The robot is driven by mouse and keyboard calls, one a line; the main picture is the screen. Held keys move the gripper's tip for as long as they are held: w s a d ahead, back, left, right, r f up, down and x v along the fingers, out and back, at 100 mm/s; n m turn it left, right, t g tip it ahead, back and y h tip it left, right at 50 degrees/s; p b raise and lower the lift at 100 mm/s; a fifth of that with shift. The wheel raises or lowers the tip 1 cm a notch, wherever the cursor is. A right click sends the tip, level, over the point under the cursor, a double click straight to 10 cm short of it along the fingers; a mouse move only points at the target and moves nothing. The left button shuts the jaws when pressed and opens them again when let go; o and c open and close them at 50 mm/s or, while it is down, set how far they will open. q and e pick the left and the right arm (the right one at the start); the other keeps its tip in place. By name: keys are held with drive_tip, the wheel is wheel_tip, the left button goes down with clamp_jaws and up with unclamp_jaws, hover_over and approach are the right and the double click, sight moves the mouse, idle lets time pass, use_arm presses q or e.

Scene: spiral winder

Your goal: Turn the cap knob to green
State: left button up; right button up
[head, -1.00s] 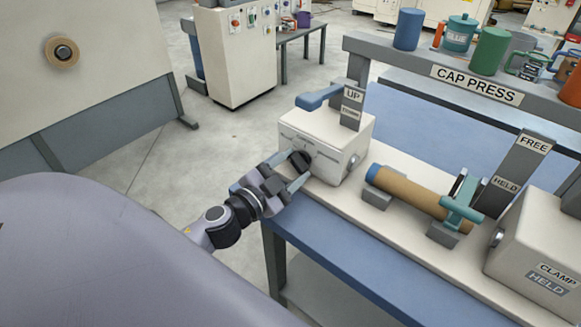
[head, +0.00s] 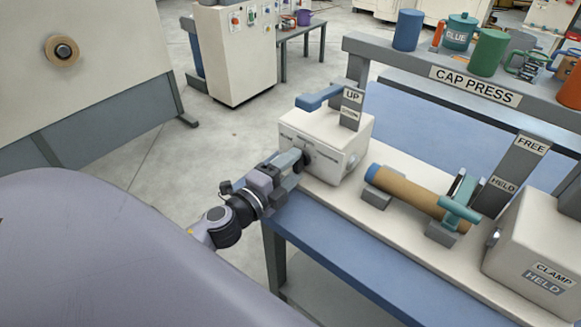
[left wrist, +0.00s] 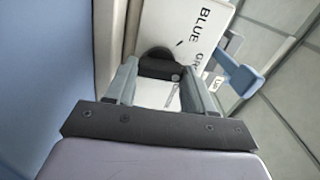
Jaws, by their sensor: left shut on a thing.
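The cap knob (head: 308,157) is a small dark round knob on the front face of the white box (head: 345,143) at the bench's left end. My left gripper (head: 299,164) is shut on it, and its fingers partly hide it. In the left wrist view the dark knob (left wrist: 158,64) sits between the two grey fingertips (left wrist: 162,80). The word BLUE and the start of a word reading GR show on the white face beside it, with a short dark mark near BLUE. Where the knob points is hidden. My right gripper is not in view.
A blue lever (head: 320,97) stands on the box by the UP sign (head: 352,96). A brown tube (head: 408,192) with a blue end lies on supports to the right, under a teal clamp (head: 460,209). Mugs stand on the CAP PRESS shelf (head: 420,72). Floor left of the bench is clear.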

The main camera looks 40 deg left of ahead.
use_arm(q)
drive_tip(key=shift+m, duration=0.6)
drive_tip(key=o, duration=1)
drive_tip(key=shift+o, duration=0.2)
drive_tip(key=s+b, duration=0.1)
drive_tip(key=s, duration=0.4)
drive_tip(key=shift+s+a+f, duration=0.1)
drive_tip(key=shift+s+a, duration=0.05)
drive_tip(key=shift+s, duration=0.1)
drive_tip(key=shift+s+a+b, duration=0.1)
drive_tip(key=shift+s+b, duration=0.25)
drive_tip(key=shift+s, duration=0.45)
